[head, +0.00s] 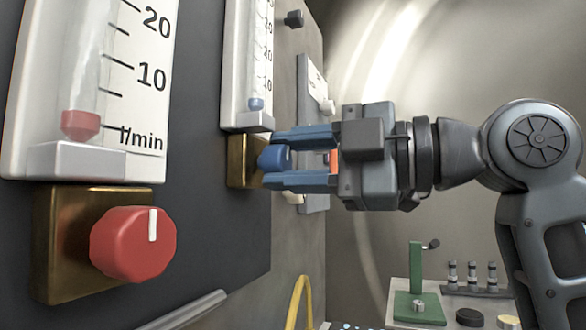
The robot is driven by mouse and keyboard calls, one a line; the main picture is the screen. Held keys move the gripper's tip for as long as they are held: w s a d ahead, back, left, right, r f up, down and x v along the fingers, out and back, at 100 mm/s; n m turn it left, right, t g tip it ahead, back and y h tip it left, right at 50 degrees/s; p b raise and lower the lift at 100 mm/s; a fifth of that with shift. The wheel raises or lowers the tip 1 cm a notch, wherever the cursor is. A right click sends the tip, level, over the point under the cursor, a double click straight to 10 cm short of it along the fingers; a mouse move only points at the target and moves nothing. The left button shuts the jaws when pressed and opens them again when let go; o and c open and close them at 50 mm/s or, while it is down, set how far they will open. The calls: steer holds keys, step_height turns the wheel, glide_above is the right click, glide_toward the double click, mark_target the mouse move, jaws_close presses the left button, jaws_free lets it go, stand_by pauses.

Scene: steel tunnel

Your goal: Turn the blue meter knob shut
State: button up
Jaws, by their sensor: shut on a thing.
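The blue meter knob (275,158) sits on a brass block (237,165) below the farther flow meter (239,60). My gripper (285,158) reaches in from the right with its two blue fingers above and below the knob, shut on it. The blue float (256,104) rests near the bottom of that meter's tube. The fingers partly cover the knob, and I cannot see a mark on it.
A nearer flow meter (130,60) with a red float stands at left, above a red knob (133,245). A grey bar (185,312) and a yellow hose (299,300) are below. A bench (375,311) with a green stand (417,285) is at lower right.

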stand_by(0.3)
steer(key=o, duration=1.1)
steer(key=shift+c, duration=0.2)
steer(key=v, duration=0.8)
